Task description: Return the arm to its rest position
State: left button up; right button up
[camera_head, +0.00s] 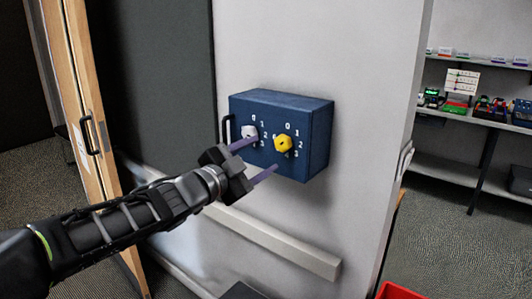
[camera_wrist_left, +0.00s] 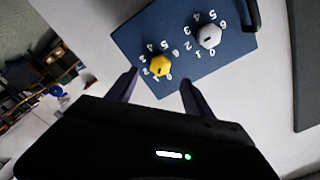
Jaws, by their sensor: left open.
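My left arm reaches in from the left in the head view. My left gripper (camera_head: 257,160) is open and empty in front of a blue box (camera_head: 318,140) on the wall. The box carries a white knob (camera_head: 249,132) and a yellow knob (camera_head: 283,144), with numbers printed around each. In the left wrist view, the yellow knob (camera_wrist_left: 160,66) shows just beyond the gap between the fingers of the gripper (camera_wrist_left: 160,88), and the white knob (camera_wrist_left: 208,37) is farther up and right. No contact with either knob is visible. My right gripper is not in view.
A wooden door frame (camera_head: 88,100) with a dark handle stands at the left. A pale rail (camera_head: 285,246) runs along the wall below the box. Shelves (camera_head: 460,116) with small devices are at the right. A red bin (camera_head: 398,292) shows at the bottom edge.

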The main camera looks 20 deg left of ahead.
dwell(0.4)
pick_arm(q)
jog(key=s+d+f+n+g+y, duration=0.15)
jog(key=f+n, duration=0.25)
jog(key=f, duration=0.8)
jog(key=s+d+f+n+g, duration=0.1)
jog(key=f+n+g, duration=0.25)
jog(key=f, duration=0.75)
jog(key=s+d+f+n+g+y, duration=0.15)
jog(key=f+n, duration=0.25)
jog(key=f, duration=0.8)
jog(key=s+d+f+n+g, duration=0.1)
jog(key=s+d+f+g, duration=0.2)
jog(key=s+f, duration=0.6)
jog(key=s+d+f+n+g, duration=0.1)
jog(key=s+d+f+g, duration=0.2)
jog(key=s+f, duration=0.6)
jog(key=s+d+f+n+g, duration=0.1)
jog(key=s+d+f+g, duration=0.2)
jog(key=s+f, duration=0.6)
jog(key=s, duration=0.2)
jog(key=shift+s+f+n, duration=0.15)
jog(key=shift+s+n, duration=0.2)
jog(key=shift+s, duration=0.05)
jog(key=shift+c, duration=0.4)
